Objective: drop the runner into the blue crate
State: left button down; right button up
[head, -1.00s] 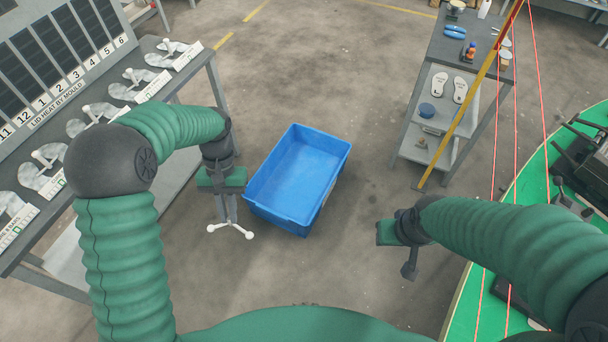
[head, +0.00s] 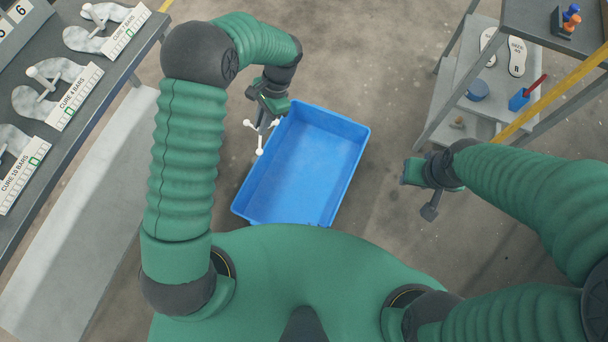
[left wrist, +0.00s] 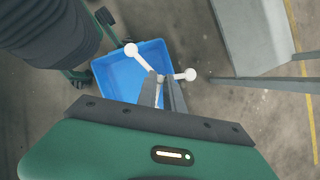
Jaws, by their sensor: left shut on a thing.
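The runner is a white branched piece with round knobs (head: 260,150). My left gripper (head: 263,126) is shut on it and holds it in the air at the crate's upper left edge. In the left wrist view the runner (left wrist: 151,67) sits at the tips of my fingers (left wrist: 162,92); one knob shows against the blue crate (left wrist: 103,72), the other against bare floor. The blue crate (head: 364,150) stands on the floor, open at the top and empty inside as far as I see. My right gripper (head: 430,208) hangs right of the crate; its jaws are unclear.
A bench (head: 84,140) with moulds and cure cards stands at the left. A grey shelf unit (head: 470,75) with insoles, a blue pot (head: 478,90) and a yellow post (head: 570,88) stand at the right. The floor (head: 385,65) between is clear.

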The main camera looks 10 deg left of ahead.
pick_arm(q)
jog(key=w+d+f+m+t+b, duration=0.2)
jog(key=f+m+b, duration=0.4)
jog(key=f+b, duration=0.5)
jog(key=w+d+f+m+t+b, duration=0.2)
jog(key=f+m+b, duration=0.4)
jog(key=f+b, duration=0.5)
jog(key=w+d+f+m+t+b, duration=0.2)
jog(key=d+f+m+b, duration=0.3)
jog(key=f+b, duration=0.6)
notch_tip(320, 180, down, 12)
jog(key=shift+w+r+m, duration=0.15)
jog(key=shift+w+m, duration=0.25)
jog(key=shift+w, duration=0.35)
jog(key=shift+d, duration=0.1)
jog(key=c, duration=1.4)
grip_release()
